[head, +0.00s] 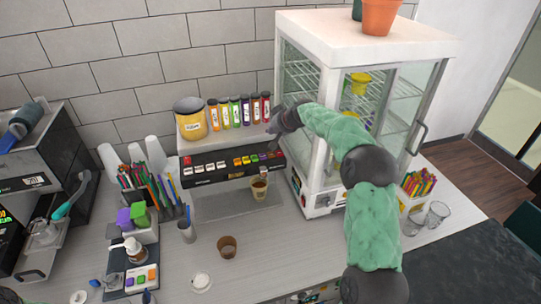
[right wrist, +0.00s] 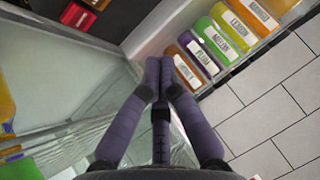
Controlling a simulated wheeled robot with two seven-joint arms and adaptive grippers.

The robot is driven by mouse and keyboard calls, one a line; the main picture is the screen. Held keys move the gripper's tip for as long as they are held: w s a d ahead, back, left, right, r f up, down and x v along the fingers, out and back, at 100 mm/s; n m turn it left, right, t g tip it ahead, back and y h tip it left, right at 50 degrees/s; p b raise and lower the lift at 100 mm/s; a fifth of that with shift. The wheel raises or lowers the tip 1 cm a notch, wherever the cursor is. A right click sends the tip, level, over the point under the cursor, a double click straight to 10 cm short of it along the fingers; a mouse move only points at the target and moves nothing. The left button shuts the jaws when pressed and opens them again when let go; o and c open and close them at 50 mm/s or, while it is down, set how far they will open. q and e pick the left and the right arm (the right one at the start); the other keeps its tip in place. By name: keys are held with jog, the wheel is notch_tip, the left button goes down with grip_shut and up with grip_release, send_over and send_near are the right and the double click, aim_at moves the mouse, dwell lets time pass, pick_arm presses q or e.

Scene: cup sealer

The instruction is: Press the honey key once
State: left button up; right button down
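The black dispenser (head: 228,164) with a row of white and coloured keys (head: 243,160) stands against the tiled wall in the head view. The key labels are too small to read, so I cannot tell which is the honey key. My right gripper (head: 277,126) is above the right end of the key row, near the glass cabinet. In the right wrist view its fingers (right wrist: 165,68) are together with nothing between them. Contact with a key is not visible. A dark face with a red patch (right wrist: 77,15) shows at the top left there. My left gripper is out of view.
A paper cup (head: 259,187) stands under the dispenser. Several syrup bottles (head: 235,111) and a yellow jar (head: 191,124) are on the shelf above. The glass cabinet (head: 322,98) is close on the right. A brown cup (head: 227,247) stands on the counter in front.

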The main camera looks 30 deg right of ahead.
jog(key=f, duration=0.1)
jog(key=b, duration=0.4)
send_over(272, 156)
notch_tip(272, 156, down, 6)
jog(key=shift+w+d+r, duration=0.15)
jog(key=shift+f+b, duration=0.75)
jog(key=shift+f, duration=0.05)
jog(key=shift+f, duration=0.1)
dwell(0.4)
jog(key=shift+f+b, duration=0.3)
jog(key=shift+b, duration=0.25)
jog(key=shift+f+b, duration=0.45)
dwell(0.9)
jog(key=shift+r, duration=0.1)
jog(key=shift+r+p, duration=0.4)
jog(key=shift+r, duration=0.35)
